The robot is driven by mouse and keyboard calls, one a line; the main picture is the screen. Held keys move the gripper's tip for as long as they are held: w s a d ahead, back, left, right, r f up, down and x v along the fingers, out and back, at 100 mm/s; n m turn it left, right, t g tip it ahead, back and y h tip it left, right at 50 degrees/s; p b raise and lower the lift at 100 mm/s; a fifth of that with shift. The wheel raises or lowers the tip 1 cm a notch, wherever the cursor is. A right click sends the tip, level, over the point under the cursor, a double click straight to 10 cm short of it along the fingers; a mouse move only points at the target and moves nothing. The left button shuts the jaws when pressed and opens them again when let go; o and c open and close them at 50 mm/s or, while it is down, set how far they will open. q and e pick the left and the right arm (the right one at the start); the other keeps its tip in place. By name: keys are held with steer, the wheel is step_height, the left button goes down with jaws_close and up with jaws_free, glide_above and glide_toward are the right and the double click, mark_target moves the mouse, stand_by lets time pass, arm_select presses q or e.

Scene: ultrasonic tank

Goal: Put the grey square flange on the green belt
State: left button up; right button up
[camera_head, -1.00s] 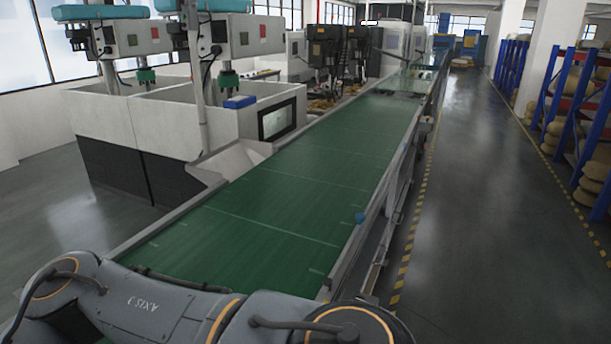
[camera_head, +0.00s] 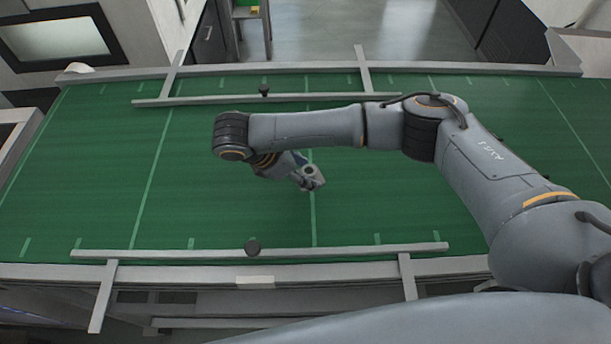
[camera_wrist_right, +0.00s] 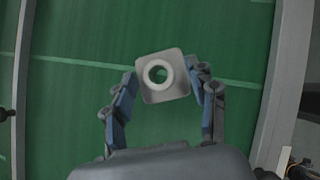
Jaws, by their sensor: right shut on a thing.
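The grey square flange (camera_wrist_right: 163,92) has a round raised ring with a hole in its middle. In the right wrist view it sits between the two fingers of my right gripper (camera_wrist_right: 165,84), which are shut on its sides. In the head view my right gripper (camera_head: 309,180) is over the middle of the green belt (camera_head: 225,207), with the flange (camera_head: 314,182) showing small at its tip. I cannot tell whether the flange touches the belt. The belt also fills most of the right wrist view (camera_wrist_right: 75,100). My left gripper is not in view.
A near guide rail (camera_head: 350,251) and a far guide rail (camera_head: 200,101) run along the belt, each with a small dark knob. A machine with a dark-framed screen (camera_head: 55,38) stands behind the belt at the left. The belt around the gripper is clear.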

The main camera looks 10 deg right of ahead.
steer(key=shift+w+f, duration=0.5)
steer(key=shift+f, duration=0.1)
steer(key=shift+w+d+f, duration=0.2)
steer(key=shift+w+f, duration=0.25)
steer(key=shift+f, duration=0.05)
steer(key=shift+w+f+p, duration=0.1)
steer(key=shift+f+p, duration=0.25)
steer(key=shift+f, duration=1.35)
steer(key=o, duration=1.3)
steer(key=shift+c, duration=0.2)
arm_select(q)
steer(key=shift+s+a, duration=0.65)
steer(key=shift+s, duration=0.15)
arm_select(e)
steer(key=shift+a+r, duration=0.3)
steer(key=shift+r, duration=0.05)
arm_select(q)
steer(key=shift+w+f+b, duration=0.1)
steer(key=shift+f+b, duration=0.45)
steer(key=shift+b, duration=0.05)
arm_select(e)
steer(key=v, duration=1.1)
